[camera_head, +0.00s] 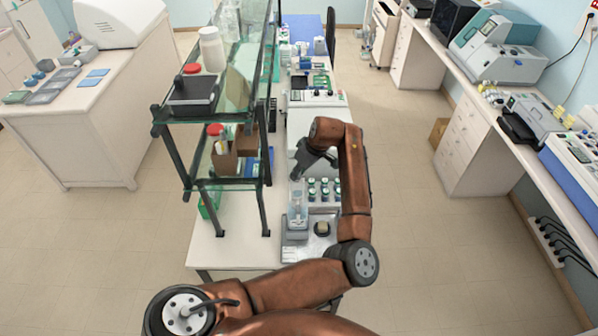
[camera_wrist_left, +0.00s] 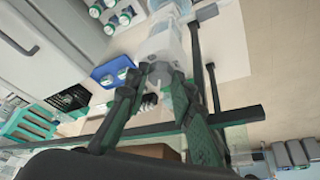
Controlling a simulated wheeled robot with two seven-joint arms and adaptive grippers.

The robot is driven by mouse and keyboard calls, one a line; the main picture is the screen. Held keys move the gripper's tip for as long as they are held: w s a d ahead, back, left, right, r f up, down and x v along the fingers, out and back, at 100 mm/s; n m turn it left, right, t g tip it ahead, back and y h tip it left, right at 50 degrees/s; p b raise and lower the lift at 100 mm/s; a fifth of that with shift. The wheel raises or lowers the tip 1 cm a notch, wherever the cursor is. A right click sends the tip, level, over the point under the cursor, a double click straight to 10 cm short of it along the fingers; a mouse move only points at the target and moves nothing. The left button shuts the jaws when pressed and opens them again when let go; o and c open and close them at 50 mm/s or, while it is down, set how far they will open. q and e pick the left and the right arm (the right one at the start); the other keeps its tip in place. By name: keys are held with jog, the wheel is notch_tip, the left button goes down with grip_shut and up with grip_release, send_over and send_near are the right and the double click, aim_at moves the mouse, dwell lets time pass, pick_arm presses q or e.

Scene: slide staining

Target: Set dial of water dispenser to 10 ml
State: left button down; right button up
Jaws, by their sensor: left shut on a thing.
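The water dispenser (camera_head: 297,212) is a clear bottle standing upright on the bench, at the near end beside a metal tray. My left gripper (camera_head: 297,172) reaches down from the right, just above the dispenser's top. In the left wrist view the dispenser (camera_wrist_left: 160,43) shows as a pale, see-through body at the upper middle. My left gripper's fingertips (camera_wrist_left: 160,75) are closed around its grey upper part there. The dial and its markings are too small to read. My right gripper is in neither view.
A glass shelf rack (camera_head: 186,121) stands close to the left of the dispenser. Several green-and-white bottles (camera_head: 323,190) stand behind it. A blue tray (camera_wrist_left: 112,72) shows in the wrist view.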

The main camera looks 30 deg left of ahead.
pick_arm(q)
jog(key=shift+w+n, duration=0.15)
jog(key=shift+n, duration=0.25)
jog(key=shift+w+n+g, duration=0.1)
jog(key=shift+n+g, duration=0.2)
jog(key=shift+n, duration=0.1)
jog(key=shift+n+g+p, duration=0.3)
jog(key=shift+n+g, duration=0.1)
jog(key=shift+n, duration=0.3)
jog(key=shift+w+n+g, duration=0.1)
jog(key=shift+n+g, duration=0.3)
jog(key=shift+n, duration=0.8)
jog(key=shift+f+n+g, duration=0.1)
jog(key=shift+n+g, duration=0.2)
jog(key=shift+n, duration=0.4)
jog(key=shift+n+g+b, duration=0.3)
jog(key=shift+n+b, duration=0.05)
jog(key=shift+n, duration=0.55)
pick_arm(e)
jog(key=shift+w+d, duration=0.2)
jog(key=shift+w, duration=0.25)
pick_arm(q)
jog(key=shift+w+h, duration=0.1)
jog(key=shift+h, duration=0.2)
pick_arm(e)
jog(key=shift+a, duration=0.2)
